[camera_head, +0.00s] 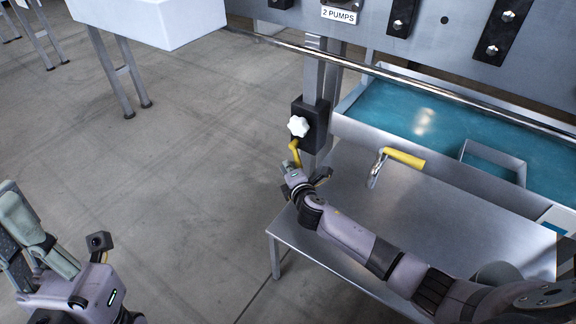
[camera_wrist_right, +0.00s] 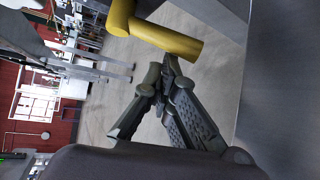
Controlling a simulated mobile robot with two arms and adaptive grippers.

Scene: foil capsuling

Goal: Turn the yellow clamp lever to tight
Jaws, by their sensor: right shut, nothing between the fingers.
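A yellow clamp lever (camera_head: 295,152) hangs below a white star knob (camera_head: 298,126) on a black clamp block (camera_head: 314,124) on the metal post. In the right wrist view the yellow lever (camera_wrist_right: 168,38) crosses the top, with a rounded bend at its left end. My right gripper (camera_head: 289,172) is just below the lever. In the wrist view its fingertips (camera_wrist_right: 167,66) are together and empty, close under the lever; I cannot tell whether they touch it. My left gripper (camera_head: 32,232) is at the lower left, far from the clamp; its fingertips are not clear.
A steel table (camera_head: 450,215) lies under my right arm.

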